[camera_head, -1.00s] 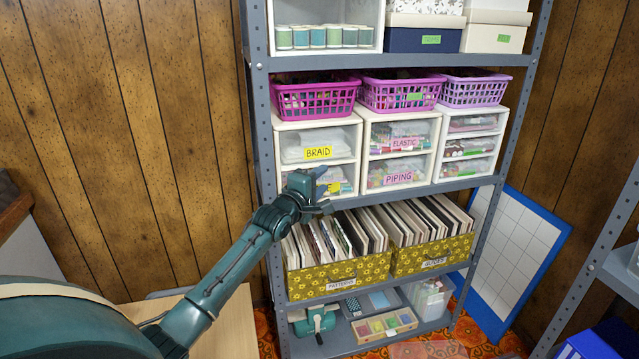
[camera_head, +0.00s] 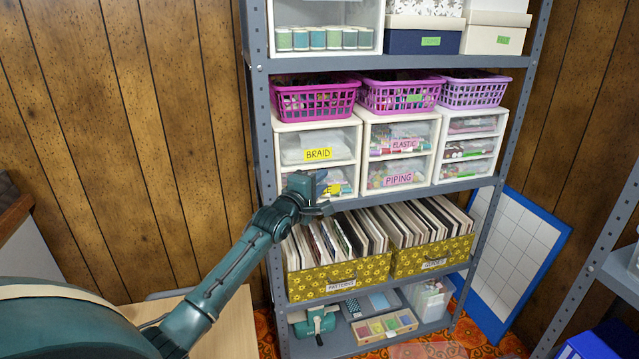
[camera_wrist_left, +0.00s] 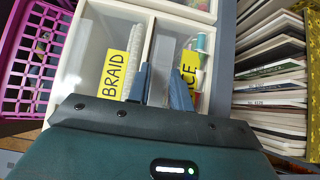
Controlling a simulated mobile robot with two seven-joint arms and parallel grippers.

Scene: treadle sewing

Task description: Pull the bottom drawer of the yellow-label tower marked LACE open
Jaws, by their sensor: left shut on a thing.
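The yellow-label tower (camera_head: 283,143) is a white drawer unit at the left of the middle shelf. Its upper drawer bears the yellow BRAID label (camera_head: 318,154). Its bottom drawer (camera_head: 346,176) has a yellow label partly hidden by my left gripper (camera_head: 322,190). In the left wrist view the end of that label (camera_wrist_left: 188,75) shows beside the fingers, and the BRAID label (camera_wrist_left: 115,76) is to their left. My left gripper (camera_wrist_left: 162,88) is shut on the bottom drawer's front, at what looks like its handle. The exact contact is hidden. My right gripper is out of view.
A white tower with PIPING (camera_head: 398,179) stands directly to the right. Pink baskets (camera_head: 315,101) sit on top of the towers. Below, patterned boxes of paper patterns (camera_head: 338,279) fill the lower shelf. A grey shelf upright (camera_head: 262,150) is close on the left.

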